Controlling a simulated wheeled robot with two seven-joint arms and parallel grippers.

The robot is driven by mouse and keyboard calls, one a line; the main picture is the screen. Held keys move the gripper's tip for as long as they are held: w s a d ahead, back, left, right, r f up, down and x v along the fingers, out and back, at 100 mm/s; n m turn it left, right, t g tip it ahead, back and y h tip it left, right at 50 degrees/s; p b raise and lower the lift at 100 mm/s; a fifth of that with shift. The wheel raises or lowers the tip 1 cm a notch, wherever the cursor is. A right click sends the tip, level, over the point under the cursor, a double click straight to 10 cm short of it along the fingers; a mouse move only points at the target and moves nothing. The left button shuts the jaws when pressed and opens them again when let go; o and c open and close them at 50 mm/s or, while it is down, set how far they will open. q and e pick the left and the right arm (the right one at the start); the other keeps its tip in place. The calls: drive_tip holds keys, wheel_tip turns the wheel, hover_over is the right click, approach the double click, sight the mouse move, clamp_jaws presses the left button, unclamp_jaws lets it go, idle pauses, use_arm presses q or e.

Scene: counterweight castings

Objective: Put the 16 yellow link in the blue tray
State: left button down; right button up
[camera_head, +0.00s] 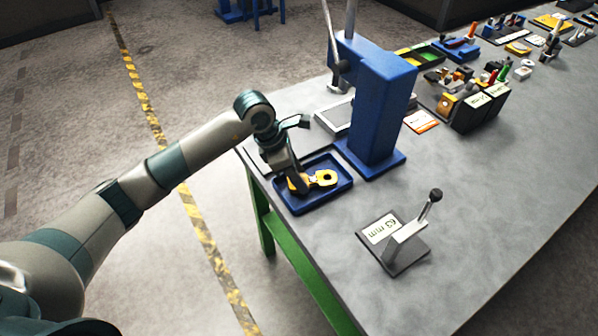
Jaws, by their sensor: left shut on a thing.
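The blue tray (341,187) lies on the grey bench near its left corner, just left of the blue press. A yellow link (325,178) with a hole in its right end is over or in the tray; I cannot tell whether it touches the tray floor. My left gripper (299,184) reaches down over the tray and is shut on the link's left end, which its fingers partly hide. No number can be read on the link. My right gripper is not in view.
A blue press (377,105) stands right behind the tray. A black plate stand (404,245) marked "63 mm", with an upright lever, sits in front. Black holders (478,108) with tools and other items fill the far bench. The front right of the bench (500,190) is clear.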

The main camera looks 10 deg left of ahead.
use_arm(q)
drive_tip(key=shift+f, duration=0.1)
drive_tip(key=shift+f, duration=0.15)
drive_tip(key=c, duration=1.3)
unclamp_jaws()
drive_tip(key=shift+c, duration=0.2)
drive_tip(key=shift+a+r, duration=0.15)
drive_tip(key=shift+r, duration=0.45)
drive_tip(key=p+v, duration=0.4)
drive_tip(key=v, duration=0.7)
drive_tip(key=shift+p, duration=0.35)
